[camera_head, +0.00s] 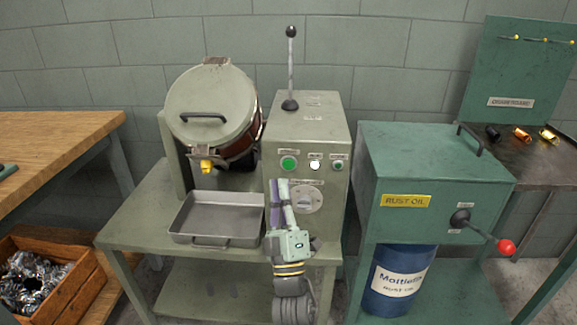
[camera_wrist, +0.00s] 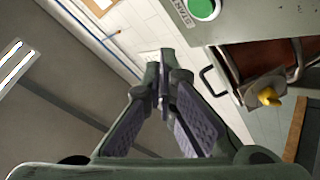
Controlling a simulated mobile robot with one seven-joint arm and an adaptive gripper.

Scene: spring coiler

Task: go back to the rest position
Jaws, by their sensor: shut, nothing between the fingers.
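My gripper (camera_wrist: 163,95) is shut and empty, with its fingertips together in the wrist view. In the head view my gripper (camera_head: 280,185) stands upright in front of the spring coiler's control box (camera_head: 325,140), below the green button (camera_head: 289,163) and left of the round dial (camera_head: 306,199). The wrist view also shows the green button (camera_wrist: 202,8) at the top, apart from the fingers. From the head view I cannot tell whether the gripper touches the box face.
A drum with a lid (camera_head: 210,100) and a grey tray (camera_head: 215,222) are left of my arm. A rust oil cabinet (camera_head: 430,180) with a red-knobbed lever (camera_head: 505,247) stands right. A wooden table (camera_head: 50,150) and a crate of metal parts (camera_head: 75,295) are far left.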

